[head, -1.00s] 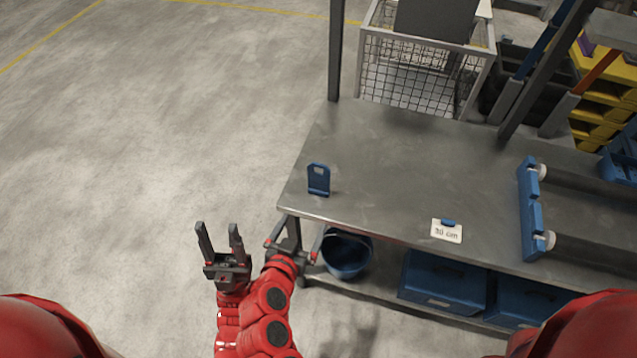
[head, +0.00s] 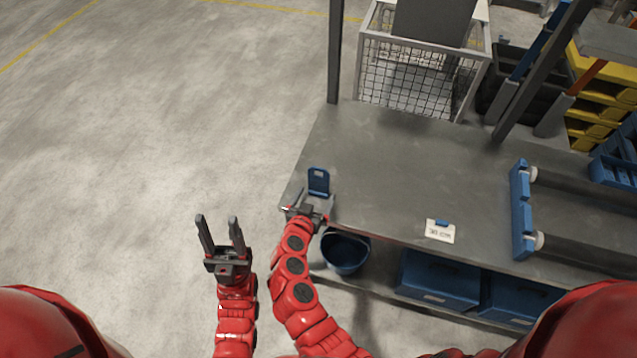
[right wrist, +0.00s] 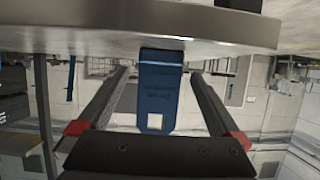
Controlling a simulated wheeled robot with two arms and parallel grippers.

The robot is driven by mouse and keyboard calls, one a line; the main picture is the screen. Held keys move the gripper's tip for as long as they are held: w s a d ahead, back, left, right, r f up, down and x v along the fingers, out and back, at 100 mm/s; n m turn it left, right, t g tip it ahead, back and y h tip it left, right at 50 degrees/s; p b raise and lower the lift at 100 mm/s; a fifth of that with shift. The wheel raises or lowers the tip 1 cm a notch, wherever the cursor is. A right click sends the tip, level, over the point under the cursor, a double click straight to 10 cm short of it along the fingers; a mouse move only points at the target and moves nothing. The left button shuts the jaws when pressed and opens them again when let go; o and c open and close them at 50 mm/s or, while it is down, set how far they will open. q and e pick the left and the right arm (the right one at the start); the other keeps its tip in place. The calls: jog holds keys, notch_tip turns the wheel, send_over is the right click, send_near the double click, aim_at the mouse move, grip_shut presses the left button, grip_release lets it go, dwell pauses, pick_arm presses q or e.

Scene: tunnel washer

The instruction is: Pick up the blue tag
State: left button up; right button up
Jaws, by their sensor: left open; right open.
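The blue tag (head: 318,178) stands upright on the grey metal table (head: 410,165), near its left front corner, and has a hole near its top. My right gripper (head: 315,196) is open at the table's front edge, just in front of the tag. In the right wrist view, which looks upside down, the blue tag (right wrist: 160,88) shows between the two open fingers of the right gripper (right wrist: 158,76). There is a visible gap on each side; I cannot tell how deep it is between them. My left gripper (head: 218,218) is open and empty over the floor, left of the table.
A blue rack piece with rollers (head: 522,210) is at the right. A blue bucket (head: 345,252) and blue bins (head: 440,278) sit below. A wire cage (head: 415,85) stands behind; the left floor is clear.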

jog(key=shift+x, duration=0.95)
jog(key=shift+w, duration=0.3)
jog(key=shift+f, duration=0.1)
jog(key=shift+c, duration=0.2)
jog(key=c, duration=1.2)
